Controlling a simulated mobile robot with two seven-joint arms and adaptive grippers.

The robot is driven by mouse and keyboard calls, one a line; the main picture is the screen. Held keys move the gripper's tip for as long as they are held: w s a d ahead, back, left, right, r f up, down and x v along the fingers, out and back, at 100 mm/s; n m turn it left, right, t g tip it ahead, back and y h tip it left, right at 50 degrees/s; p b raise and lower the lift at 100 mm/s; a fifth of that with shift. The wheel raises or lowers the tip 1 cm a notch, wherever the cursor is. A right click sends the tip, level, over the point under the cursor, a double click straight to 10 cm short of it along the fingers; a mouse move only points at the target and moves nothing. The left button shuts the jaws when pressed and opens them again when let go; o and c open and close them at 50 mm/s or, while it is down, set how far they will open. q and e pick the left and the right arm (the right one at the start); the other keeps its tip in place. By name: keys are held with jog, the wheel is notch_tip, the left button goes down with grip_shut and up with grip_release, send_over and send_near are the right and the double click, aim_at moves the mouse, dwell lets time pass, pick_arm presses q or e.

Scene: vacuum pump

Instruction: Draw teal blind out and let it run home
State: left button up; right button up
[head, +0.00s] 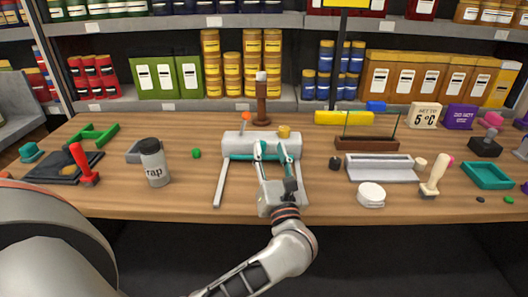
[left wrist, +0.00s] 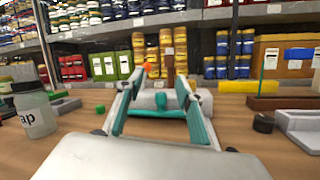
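The blind's light grey housing (head: 250,143) lies across the middle of the wooden table, with grey side rails running toward the front. A narrow teal strip of blind (head: 239,157) shows at its front edge. My left gripper (head: 262,150) is in front of the housing and overlaps that strip. In the left wrist view its two fingers (left wrist: 161,88) are spread apart. A small teal piece (left wrist: 160,101) shows between the fingertips, with the pale housing (left wrist: 148,99) behind. I cannot tell whether either finger touches it. My right gripper is not in view.
A grey jar (head: 154,162) and a red-handled tool (head: 84,165) stand to the left. A white round container (head: 371,195), a grey tray (head: 380,168) and a stamp (head: 434,177) are to the right. A brown post (head: 261,102) stands behind the housing.

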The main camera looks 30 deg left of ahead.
aim_at(263, 147)
pick_arm(q)
jog(key=f+n+g, duration=0.1)
jog(key=w+f+n+g+h, duration=0.1)
jog(key=f, duration=0.1)
jog(key=a+f+n+g, duration=0.1)
jog(key=f, duration=0.1)
jog(key=shift+w+f+n, duration=0.15)
jog(key=shift+w+n, duration=0.1)
jog(key=shift+n, duration=0.15)
jog(key=x, duration=0.7)
jog(key=shift+w+a+f, duration=0.15)
jog(key=shift+w, duration=0.05)
grip_shut()
